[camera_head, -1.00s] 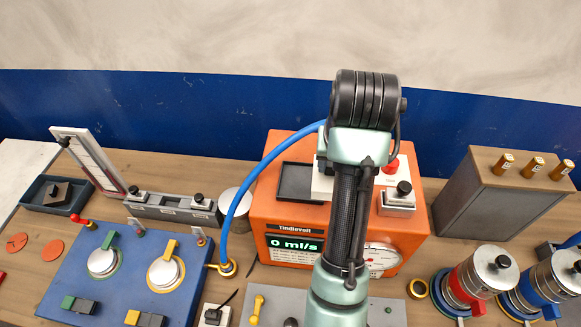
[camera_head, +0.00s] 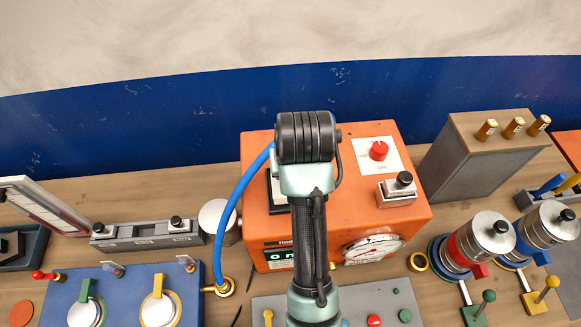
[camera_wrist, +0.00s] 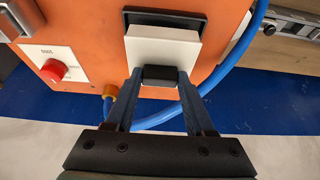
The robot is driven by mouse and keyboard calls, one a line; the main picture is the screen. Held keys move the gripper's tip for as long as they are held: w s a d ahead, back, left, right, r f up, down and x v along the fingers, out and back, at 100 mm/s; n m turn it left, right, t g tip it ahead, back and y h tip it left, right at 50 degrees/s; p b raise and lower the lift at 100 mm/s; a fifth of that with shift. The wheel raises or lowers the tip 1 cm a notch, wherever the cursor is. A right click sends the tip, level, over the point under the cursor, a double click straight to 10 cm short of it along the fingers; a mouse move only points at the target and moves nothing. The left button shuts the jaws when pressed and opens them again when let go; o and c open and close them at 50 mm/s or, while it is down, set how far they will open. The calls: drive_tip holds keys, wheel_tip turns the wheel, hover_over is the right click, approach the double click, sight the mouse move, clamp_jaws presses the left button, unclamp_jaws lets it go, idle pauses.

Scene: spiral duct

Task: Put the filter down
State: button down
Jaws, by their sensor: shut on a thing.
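The filter is a white square block (camera_wrist: 162,48) with a black handle. In the wrist view my gripper (camera_wrist: 160,77) is shut on that handle, one finger at each side. The block overlaps a black square tray (camera_wrist: 196,21) on top of the orange machine (camera_wrist: 95,20); I cannot tell whether it touches the tray. In the head view my arm hides the gripper and most of the filter; a dark edge of the tray (camera_head: 277,197) shows left of the arm.
A grey box with brass-coloured knobs (camera_head: 480,160) stands further right.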

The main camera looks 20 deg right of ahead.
drive_tip(key=shift+s+f, duration=0.15)
drive_tip(key=shift+f, duration=0.45)
drive_tip(key=shift+w+f, duration=0.2)
drive_tip(key=shift+f, duration=0.1)
drive_tip(key=shift+w+f, duration=0.2)
drive_tip(key=shift+w, duration=0.2)
drive_tip(key=shift+s, duration=0.3)
drive_tip(key=c, duration=0.7)
unclamp_jaws()
drive_tip(key=shift+s, duration=0.1)
drive_tip(key=o, duration=0.4)
drive_tip(key=shift+w+f, duration=0.1)
drive_tip(key=shift+w, duration=0.15)
drive_tip(key=shift+o, duration=0.2)
drive_tip(key=shift+s, duration=0.1)
